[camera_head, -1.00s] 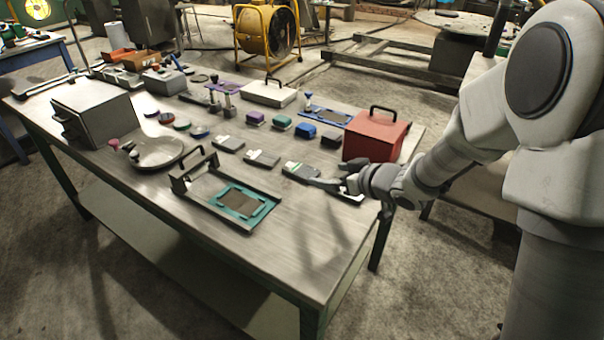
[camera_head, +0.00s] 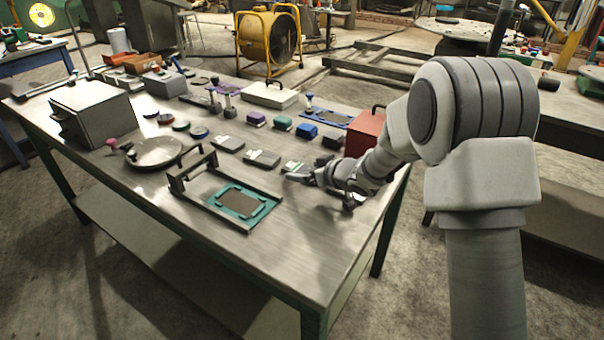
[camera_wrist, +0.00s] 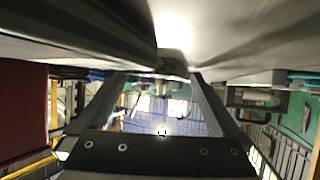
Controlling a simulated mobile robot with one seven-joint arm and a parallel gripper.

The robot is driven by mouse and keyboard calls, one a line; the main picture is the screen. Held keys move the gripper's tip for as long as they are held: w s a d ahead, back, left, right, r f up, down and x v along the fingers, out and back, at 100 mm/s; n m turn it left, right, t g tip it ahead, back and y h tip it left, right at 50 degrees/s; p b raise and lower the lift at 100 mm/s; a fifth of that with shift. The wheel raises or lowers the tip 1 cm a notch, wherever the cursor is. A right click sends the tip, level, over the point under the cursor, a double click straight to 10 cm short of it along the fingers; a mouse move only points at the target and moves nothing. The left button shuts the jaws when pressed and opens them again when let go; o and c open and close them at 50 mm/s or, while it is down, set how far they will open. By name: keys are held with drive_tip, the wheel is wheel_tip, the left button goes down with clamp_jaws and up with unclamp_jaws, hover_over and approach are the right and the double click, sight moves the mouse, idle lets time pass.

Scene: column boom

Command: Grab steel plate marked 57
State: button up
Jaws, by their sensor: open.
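Several small grey steel plates lie in a row on the workbench (camera_head: 300,245). One plate (camera_head: 229,143) is at the left, another plate (camera_head: 262,158) is in the middle, and a plate with a green-white label (camera_head: 293,166) is partly hidden behind my gripper. No number is legible, so I cannot tell which is marked 57. My gripper (camera_head: 303,176) is low over the bench at the right end of the row. In the wrist view its two fingers (camera_wrist: 160,85) stand apart with nothing seen held between them.
A teal-and-grey frame fixture (camera_head: 240,202) with a handle lies left of my gripper. A red box (camera_head: 364,133) stands behind my arm. Several colored blocks, such as a blue block (camera_head: 306,131), lie beyond the plates. The front right of the bench is clear.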

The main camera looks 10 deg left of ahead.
drive_tip(key=shift+d, duration=0.1)
clamp_jaws()
idle(0.4)
